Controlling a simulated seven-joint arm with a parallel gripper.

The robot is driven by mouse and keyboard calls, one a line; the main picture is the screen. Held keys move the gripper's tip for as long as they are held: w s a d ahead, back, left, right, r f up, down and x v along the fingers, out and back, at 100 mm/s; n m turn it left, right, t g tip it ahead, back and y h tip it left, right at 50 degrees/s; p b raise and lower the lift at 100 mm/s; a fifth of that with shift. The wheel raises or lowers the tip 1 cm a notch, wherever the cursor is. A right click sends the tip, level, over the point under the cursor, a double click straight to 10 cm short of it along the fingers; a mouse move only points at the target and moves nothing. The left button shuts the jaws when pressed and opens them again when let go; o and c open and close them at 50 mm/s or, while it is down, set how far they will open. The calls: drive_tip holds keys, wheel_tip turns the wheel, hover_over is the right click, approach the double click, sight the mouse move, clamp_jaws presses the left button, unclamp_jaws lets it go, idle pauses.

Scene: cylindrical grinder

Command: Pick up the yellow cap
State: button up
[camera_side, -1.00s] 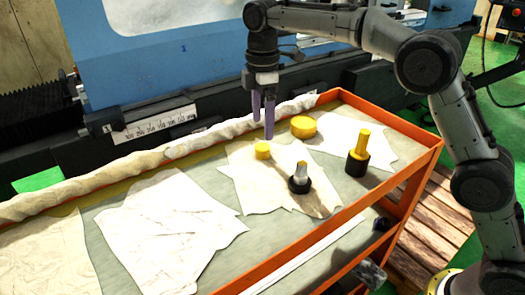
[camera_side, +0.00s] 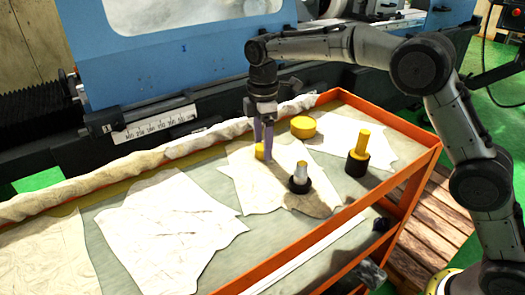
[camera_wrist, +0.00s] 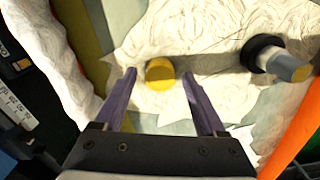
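A small yellow cylinder, which looks like the yellow cap (camera_side: 260,152), stands on white paper or cloth near the back of the tray. In the wrist view the yellow cap (camera_wrist: 160,74) shows between the tips of my two purple fingers, with a gap on both sides. My gripper (camera_side: 263,149) points down over it and is open; in the side view a finger partly hides the cap. The open gripper (camera_wrist: 158,76) holds nothing. I cannot tell exactly how far the fingertips reach down beside the cap.
A larger yellow disc (camera_side: 303,127) lies behind to the right. A black and silver part (camera_side: 300,180) stands in front, and a black part with a yellow stem (camera_side: 359,153) stands at right. An orange rim (camera_side: 310,238) edges the tray; a rolled cloth (camera_side: 125,173) runs along the back.

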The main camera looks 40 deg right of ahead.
clamp_jaws()
drive_tip(key=shift+r, duration=0.55)
drive_tip(key=r, duration=0.3)
drive_tip(key=shift+s+d, duration=0.1)
drive_tip(key=shift+s, duration=0.15)
drive_tip(key=shift+s+d+r, duration=0.1)
drive_tip(key=shift+s+r, duration=1.2)
drive_tip(key=shift+s, duration=0.9)
drive_tip(key=shift+s+a+r, duration=0.1)
drive_tip(key=shift+s+r, duration=1.2)
drive_tip(key=shift+s, duration=0.85)
drive_tip(key=shift+s+d+r, duration=0.1)
drive_tip(key=shift+s+r, duration=1.2)
drive_tip(key=shift+s, duration=0.9)
